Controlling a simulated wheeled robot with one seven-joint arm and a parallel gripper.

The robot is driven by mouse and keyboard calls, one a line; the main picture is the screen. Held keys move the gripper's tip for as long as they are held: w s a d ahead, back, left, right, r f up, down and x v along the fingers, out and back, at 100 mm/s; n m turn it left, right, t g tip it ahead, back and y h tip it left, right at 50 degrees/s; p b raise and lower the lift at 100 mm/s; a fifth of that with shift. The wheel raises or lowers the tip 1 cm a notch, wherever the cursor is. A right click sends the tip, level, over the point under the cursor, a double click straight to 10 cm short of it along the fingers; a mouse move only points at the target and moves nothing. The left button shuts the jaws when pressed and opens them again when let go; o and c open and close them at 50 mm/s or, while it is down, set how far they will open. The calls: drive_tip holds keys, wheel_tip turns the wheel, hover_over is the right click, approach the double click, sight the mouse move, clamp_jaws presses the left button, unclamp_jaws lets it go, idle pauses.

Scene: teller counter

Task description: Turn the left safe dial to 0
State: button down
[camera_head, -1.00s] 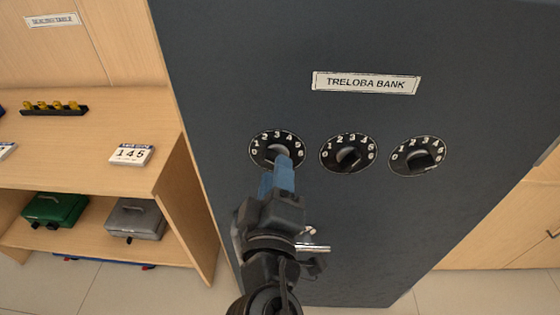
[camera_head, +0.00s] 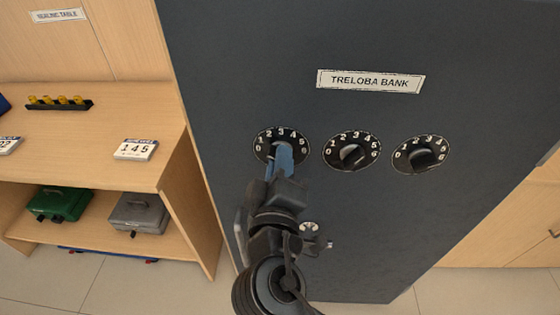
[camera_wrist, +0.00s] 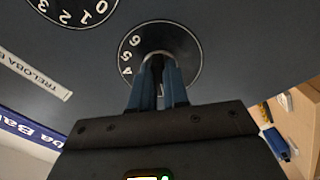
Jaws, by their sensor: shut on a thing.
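The left safe dial (camera_head: 268,138) is a round black plate with white numbers on the dark safe front. My gripper (camera_head: 282,158) reaches up to it from below. Its blue fingers are shut on the dial's knob and cover the lower middle of the plate. In the wrist view the left dial (camera_wrist: 182,42) appears turned around, with 4, 5 and 6 at its left. There my gripper (camera_wrist: 158,72) has a finger on each side of the dark knob. The number the knob points to is hidden by the fingers.
A middle dial (camera_head: 352,150) and a right dial (camera_head: 421,154) sit to the right on the safe (camera_head: 400,230). A small handle (camera_head: 312,236) is below, close to my wrist. A wooden shelf (camera_head: 160,185) with boxes stands at the left.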

drive_tip(key=shift+n, duration=0.3)
drive_tip(key=shift+n+p, duration=1.6)
drive_tip(key=shift+n, duration=1)
drive_tip(key=shift+f, duration=0.1)
drive_tip(key=c, duration=1.1)
unclamp_jaws()
drive_tip(key=shift+s, duration=0.15)
drive_tip(key=s+b, duration=0.1)
drive_tip(key=s, duration=0.6)
drive_tip(key=shift+s+a+b, duration=0.15)
drive_tip(key=shift+s+b, duration=0.15)
